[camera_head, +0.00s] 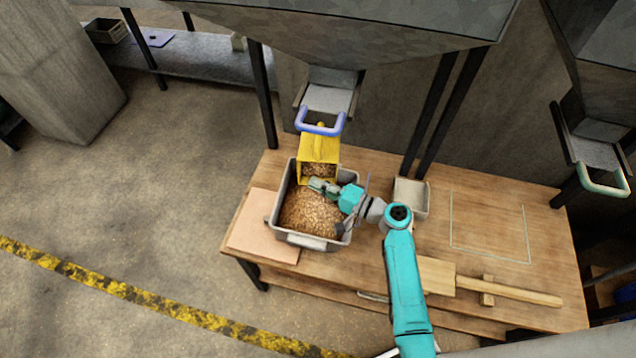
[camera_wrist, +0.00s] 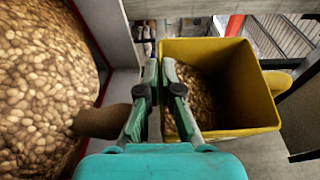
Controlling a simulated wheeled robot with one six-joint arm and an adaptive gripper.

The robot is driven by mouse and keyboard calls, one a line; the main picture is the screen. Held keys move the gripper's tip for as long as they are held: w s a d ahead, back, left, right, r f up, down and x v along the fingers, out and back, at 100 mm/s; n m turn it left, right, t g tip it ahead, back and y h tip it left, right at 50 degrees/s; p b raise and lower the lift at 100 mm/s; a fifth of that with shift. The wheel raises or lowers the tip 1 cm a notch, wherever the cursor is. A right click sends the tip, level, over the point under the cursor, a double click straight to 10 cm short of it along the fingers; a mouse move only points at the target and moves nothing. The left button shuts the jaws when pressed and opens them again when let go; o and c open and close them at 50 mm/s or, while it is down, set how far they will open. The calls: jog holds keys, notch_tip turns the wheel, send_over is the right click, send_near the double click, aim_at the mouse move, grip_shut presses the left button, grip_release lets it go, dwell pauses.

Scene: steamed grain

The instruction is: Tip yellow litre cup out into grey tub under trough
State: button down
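The yellow litre cup (camera_head: 319,148) is at the back edge of the grey tub (camera_head: 273,215), below the trough outlet. Its handle points away from my gripper. Grain lies inside the cup, in the wrist view (camera_wrist: 245,90) too; I cannot tell its exact tilt. My gripper (camera_head: 322,187) is over the tub at the cup's near side. In the wrist view the fingers (camera_wrist: 161,75) stand close together, one on each side of the cup's near wall, gripping it. The tub holds a broad heap of grain (camera_head: 308,215).
A blue-handled gate (camera_head: 320,128) hangs just above the cup. On the wooden table (camera_head: 480,265) are a pinkish board (camera_head: 262,225), a small pale container (camera_head: 411,197) and a wooden paddle (camera_head: 438,275). Dark posts stand behind. The outlined square at right is clear.

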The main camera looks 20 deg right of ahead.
jog(key=shift+f+n+t+y, duration=0.1)
jog(key=shift+n+t+y, duration=0.25)
jog(key=shift+n, duration=0.75)
jog(key=n, duration=0.1)
jog(key=r+n+y, duration=0.1)
jog(key=n, duration=0.1)
jog(key=shift+t, duration=0.25)
jog(key=shift+r, duration=2.4)
jog(key=m+h, duration=0.1)
jog(key=m, duration=0.2)
jog(key=r+m+g+h, duration=0.1)
jog(key=m, duration=0.1)
jog(key=shift+m, duration=0.4)
jog(key=m, duration=0.1)
jog(key=m+g, duration=0.1)
jog(key=m, duration=0.1)
jog(key=m+g, duration=0.1)
jog(key=shift+r+m+h, duration=0.3)
jog(key=shift+h, duration=0.05)
jog(key=m+g, duration=0.1)
jog(key=m, duration=0.1)
jog(key=r+m+g, duration=0.1)
jog(key=m+g, duration=0.1)
jog(key=shift+m, duration=0.4)
jog(key=m+g, duration=0.1)
jog(key=m+g+y, duration=0.1)
jog(key=m, duration=0.1)
jog(key=shift+r+g, duration=0.2)
jog(key=shift+g, duration=0.1)
